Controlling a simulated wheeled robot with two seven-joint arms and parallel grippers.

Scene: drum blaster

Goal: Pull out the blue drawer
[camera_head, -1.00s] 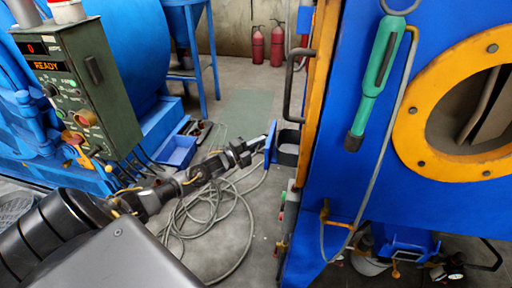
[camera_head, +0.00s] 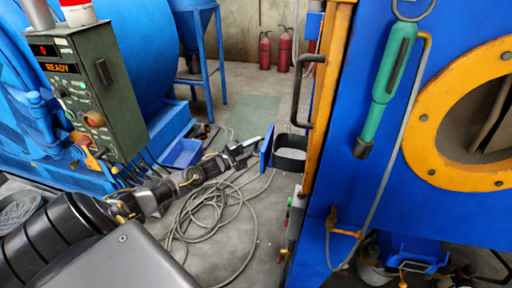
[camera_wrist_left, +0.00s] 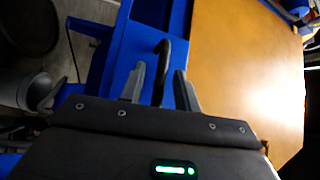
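The blue drawer has a flat blue front panel (camera_head: 267,147) and a dark open tray (camera_head: 291,157) behind it, sticking out from the left side of the blue cabinet in the head view. My left gripper (camera_head: 251,149) is at the outer face of the panel. In the left wrist view, a black handle (camera_wrist_left: 162,62) on the drawer stands between the two fingers of my left gripper (camera_wrist_left: 160,85). Blue shows on both sides of the handle, so the fingers look apart around it. My right gripper is not in view.
The blue cabinet (camera_head: 345,190) with an orange edge and a dark bar handle (camera_head: 307,95) stands at the right. Loose grey cables (camera_head: 210,215) lie on the floor below my left arm. A green control box (camera_head: 95,95) stands at the left.

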